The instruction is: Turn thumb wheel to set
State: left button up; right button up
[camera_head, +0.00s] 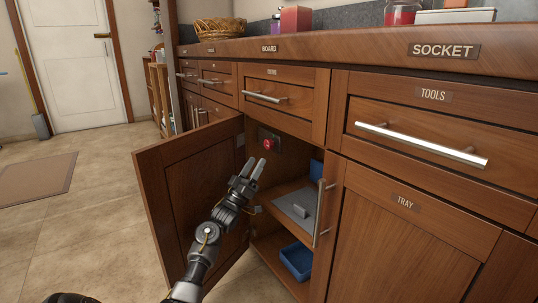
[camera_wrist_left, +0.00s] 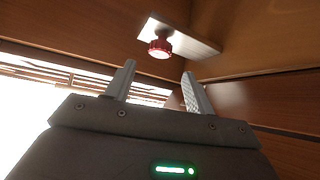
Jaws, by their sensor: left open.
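My right gripper does not show in either view.
The cabinet door (camera_head: 190,185) stands open to the left of my left arm. Inside are a shelf with a grey item (camera_head: 297,208) and a blue bin (camera_head: 297,262) below. Drawers with bar handles (camera_head: 425,145) project above and to the right.

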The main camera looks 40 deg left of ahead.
aim_at(266, 146)
pick_arm(q)
jog(key=b+x, duration=0.2)
jog(key=x, duration=0.5)
jog(key=shift+w+d+f, duration=0.1)
